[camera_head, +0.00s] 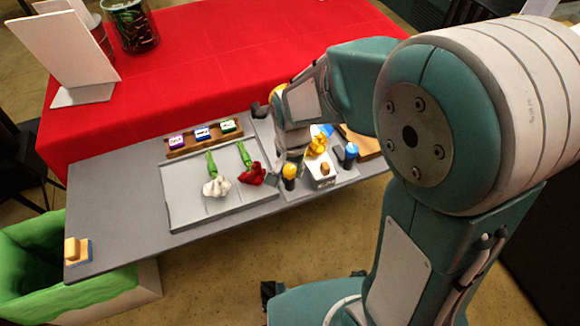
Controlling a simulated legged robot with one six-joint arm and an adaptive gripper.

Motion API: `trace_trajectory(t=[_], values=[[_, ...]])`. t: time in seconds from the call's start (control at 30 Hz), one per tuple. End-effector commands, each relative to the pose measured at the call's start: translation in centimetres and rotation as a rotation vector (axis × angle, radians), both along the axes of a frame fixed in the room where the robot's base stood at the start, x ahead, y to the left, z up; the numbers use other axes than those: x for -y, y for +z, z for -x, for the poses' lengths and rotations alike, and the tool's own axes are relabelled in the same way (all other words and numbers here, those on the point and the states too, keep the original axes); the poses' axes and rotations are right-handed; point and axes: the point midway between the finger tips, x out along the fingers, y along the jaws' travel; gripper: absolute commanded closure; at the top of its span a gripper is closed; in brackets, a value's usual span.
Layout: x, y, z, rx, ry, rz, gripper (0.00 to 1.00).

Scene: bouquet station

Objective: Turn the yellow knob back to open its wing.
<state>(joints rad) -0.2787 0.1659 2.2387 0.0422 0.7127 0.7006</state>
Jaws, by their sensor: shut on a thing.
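The yellow knob (290,170) shows as a yellow cap on a dark post, right of the red flower on the grey bench. My gripper (282,168) reaches down at it from behind and is shut on it; the fingertips are small and partly hidden, so the exact contact is unclear. A blue knob (351,149) on a dark post stands further right. I cannot make out the wing's position.
A grey tray (186,215) holds a white flower (217,187) and a red flower (252,174). A wooden rack (182,153) with several labelled blocks lies behind. A sponge-like block (73,249) sits at the bench's left end. A green-lined bin (30,265) stands below. A red-covered table (220,60) is behind.

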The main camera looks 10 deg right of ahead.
Motion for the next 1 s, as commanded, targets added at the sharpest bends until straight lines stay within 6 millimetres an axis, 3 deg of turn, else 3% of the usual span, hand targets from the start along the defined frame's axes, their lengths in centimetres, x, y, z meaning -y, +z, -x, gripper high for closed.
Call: trace_trajectory(t=[1.0], values=[[-0.08,-0.03,-0.16,0.002,0.947,0.000,1.00]])
